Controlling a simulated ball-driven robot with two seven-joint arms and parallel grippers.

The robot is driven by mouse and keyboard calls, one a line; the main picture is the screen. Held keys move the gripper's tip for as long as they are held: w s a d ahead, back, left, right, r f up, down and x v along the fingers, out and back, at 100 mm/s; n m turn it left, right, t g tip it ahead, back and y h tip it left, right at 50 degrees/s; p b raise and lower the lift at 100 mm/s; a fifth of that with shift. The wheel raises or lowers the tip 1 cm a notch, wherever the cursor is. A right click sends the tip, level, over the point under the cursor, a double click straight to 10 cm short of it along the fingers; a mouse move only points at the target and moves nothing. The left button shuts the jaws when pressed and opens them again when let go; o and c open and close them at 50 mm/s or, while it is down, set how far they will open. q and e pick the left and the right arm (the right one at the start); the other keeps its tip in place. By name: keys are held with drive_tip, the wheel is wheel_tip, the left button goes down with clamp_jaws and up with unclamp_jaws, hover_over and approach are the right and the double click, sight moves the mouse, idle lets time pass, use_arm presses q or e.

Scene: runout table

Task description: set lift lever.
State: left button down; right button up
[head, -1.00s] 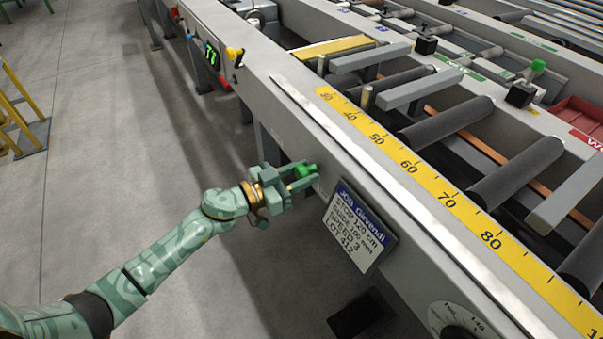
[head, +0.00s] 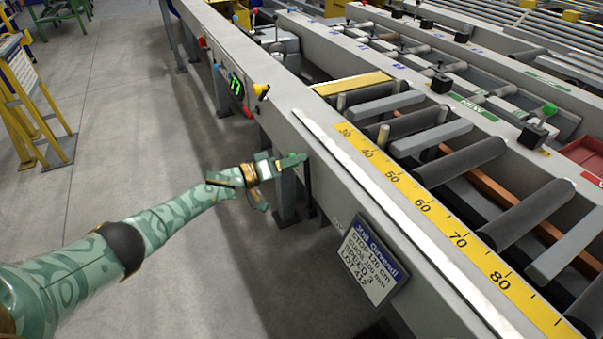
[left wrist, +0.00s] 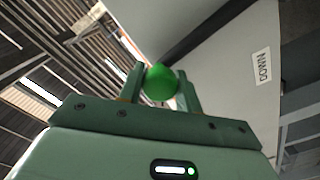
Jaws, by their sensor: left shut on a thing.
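My left gripper (head: 292,161) is at the near side face of the runout table (head: 330,175), to the left of and above the job sign. In the left wrist view, its two fingers (left wrist: 162,90) are shut on the green ball knob (left wrist: 161,83) of the lift lever. A dark bar (left wrist: 205,38) runs behind the knob along the grey panel. A label reading DOWN (left wrist: 262,66) is on that panel, right of the knob. In the head view the fingers mostly hide the knob. My right gripper is not in view.
The job sign (head: 369,262) hangs on the table's near side. A yellow scale (head: 445,222) and rollers (head: 485,163) are on top. Clear floor (head: 110,150) lies at left.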

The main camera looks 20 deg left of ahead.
use_arm(q)
drive_tip(key=w+a+f+n+b, duration=0.2)
drive_tip(key=w+a+b, duration=0.1)
drive_tip(key=w+a+f+n+b, duration=0.1)
drive_tip(key=a+n+b, duration=0.1)
drive_tip(key=shift+w+a+f, duration=0.15)
drive_tip(key=shift+w+a, duration=0.05)
drive_tip(key=shift+a, duration=0.05)
drive_tip(key=shift+w+a+f+n+b, duration=0.2)
drive_tip(key=shift+w+a+n+b, duration=0.15)
drive_tip(key=shift+a+n+b, duration=0.3)
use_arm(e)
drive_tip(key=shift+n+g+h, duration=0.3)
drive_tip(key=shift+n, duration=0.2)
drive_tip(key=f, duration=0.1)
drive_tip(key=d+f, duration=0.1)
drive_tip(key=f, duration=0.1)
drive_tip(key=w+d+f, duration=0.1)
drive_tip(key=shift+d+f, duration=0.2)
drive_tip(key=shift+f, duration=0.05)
use_arm(q)
drive_tip(key=c, duration=1)
unclamp_jaws()
drive_tip(key=shift+w, duration=0.1)
drive_tip(key=shift+o, duration=0.2)
